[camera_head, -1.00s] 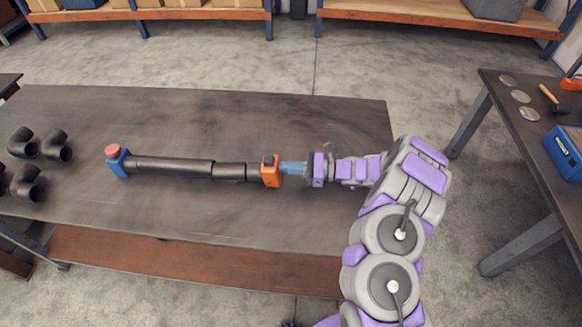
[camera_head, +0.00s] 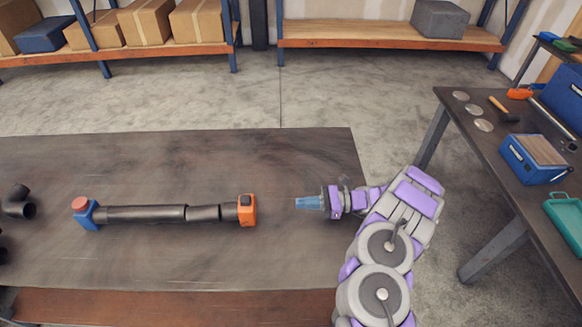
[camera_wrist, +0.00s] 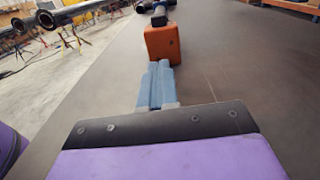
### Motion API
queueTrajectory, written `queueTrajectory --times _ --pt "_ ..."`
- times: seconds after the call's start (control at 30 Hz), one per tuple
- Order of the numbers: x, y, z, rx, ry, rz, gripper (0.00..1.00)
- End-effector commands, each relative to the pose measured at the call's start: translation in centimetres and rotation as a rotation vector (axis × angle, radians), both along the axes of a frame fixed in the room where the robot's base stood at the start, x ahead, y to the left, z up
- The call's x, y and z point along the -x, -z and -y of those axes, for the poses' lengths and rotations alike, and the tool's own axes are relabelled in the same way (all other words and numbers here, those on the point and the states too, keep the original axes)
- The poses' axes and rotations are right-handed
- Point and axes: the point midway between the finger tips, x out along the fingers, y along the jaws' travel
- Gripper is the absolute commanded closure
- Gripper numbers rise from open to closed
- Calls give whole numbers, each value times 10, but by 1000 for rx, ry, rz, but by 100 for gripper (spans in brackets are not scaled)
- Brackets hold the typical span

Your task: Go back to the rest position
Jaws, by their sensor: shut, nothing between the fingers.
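My gripper (camera_head: 308,203) is shut and empty, its blue fingers pressed together. It is above the right part of the dark table (camera_head: 290,160) and points left. The black pipe (camera_head: 145,214) lies along the table. Its left end is at a blue block with a red knob (camera_head: 85,212), and its right end is at an orange block (camera_head: 247,210). A clear gap separates my fingertips from the orange block. In the wrist view, my blue fingers (camera_wrist: 157,85) are in front of the orange block (camera_wrist: 163,43), apart from it.
Black elbow fittings (camera_head: 18,203) are at the table's left edge. A side bench (camera_head: 465,120) on the right holds metal discs, a hammer and a blue box (camera_head: 535,158). Shelves with cardboard boxes (camera_head: 147,22) stand at the back. Concrete floor separates the tables.

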Motion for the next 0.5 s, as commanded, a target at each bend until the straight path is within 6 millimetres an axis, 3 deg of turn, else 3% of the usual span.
queueTrajectory --times 0.27,0.5 --pt "2 -10 -6 0 -22 17 100" --pt "25 -72 -49 30 -166 142 100"
